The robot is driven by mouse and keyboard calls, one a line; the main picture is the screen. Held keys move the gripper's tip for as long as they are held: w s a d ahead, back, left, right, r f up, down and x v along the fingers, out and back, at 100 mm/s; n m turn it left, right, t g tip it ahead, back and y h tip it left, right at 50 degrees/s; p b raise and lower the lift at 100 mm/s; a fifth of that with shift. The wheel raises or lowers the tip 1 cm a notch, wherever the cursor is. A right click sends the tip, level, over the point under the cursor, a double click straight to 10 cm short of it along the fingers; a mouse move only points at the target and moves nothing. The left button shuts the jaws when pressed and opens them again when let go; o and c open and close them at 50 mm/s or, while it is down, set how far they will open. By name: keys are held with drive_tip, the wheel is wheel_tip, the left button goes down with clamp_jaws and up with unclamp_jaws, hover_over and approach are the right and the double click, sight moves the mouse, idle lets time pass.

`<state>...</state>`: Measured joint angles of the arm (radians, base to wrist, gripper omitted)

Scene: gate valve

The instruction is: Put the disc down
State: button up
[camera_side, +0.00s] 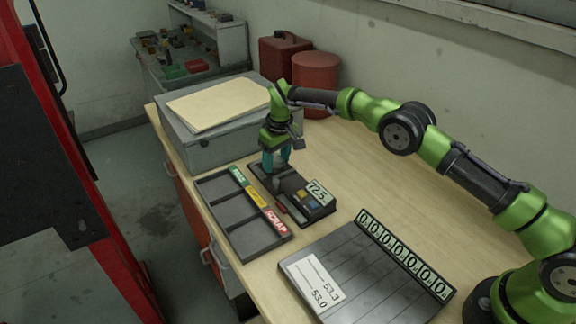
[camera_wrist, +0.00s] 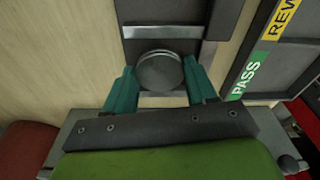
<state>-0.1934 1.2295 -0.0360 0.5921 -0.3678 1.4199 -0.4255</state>
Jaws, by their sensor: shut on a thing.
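A grey round disc (camera_wrist: 160,72) sits between the two teal fingers of my gripper in the wrist view. My gripper (camera_side: 276,166) is shut on it, pointing down over the far left end of a dark measuring device (camera_side: 296,193) in the side view. The device has a display (camera_side: 319,191) reading 72.5. Whether the disc touches the device's surface is hard to tell. Beside the device lies a dark tray (camera_side: 232,214) with three compartments, labelled green PASS, yellow and red SCRAP. The compartments look empty.
A grey box (camera_side: 204,137) with a folder on top stands behind the tray. A slotted dark panel (camera_side: 365,271) with a row of zero counters and a white card lies at the front. Red cans (camera_side: 315,83) stand at the back. Bare wood lies right of the device.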

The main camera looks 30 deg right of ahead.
drive_tip(key=o, duration=1.1)
drive_tip(key=shift+f, duration=0.15)
drive_tip(key=shift+c, duration=0.2)
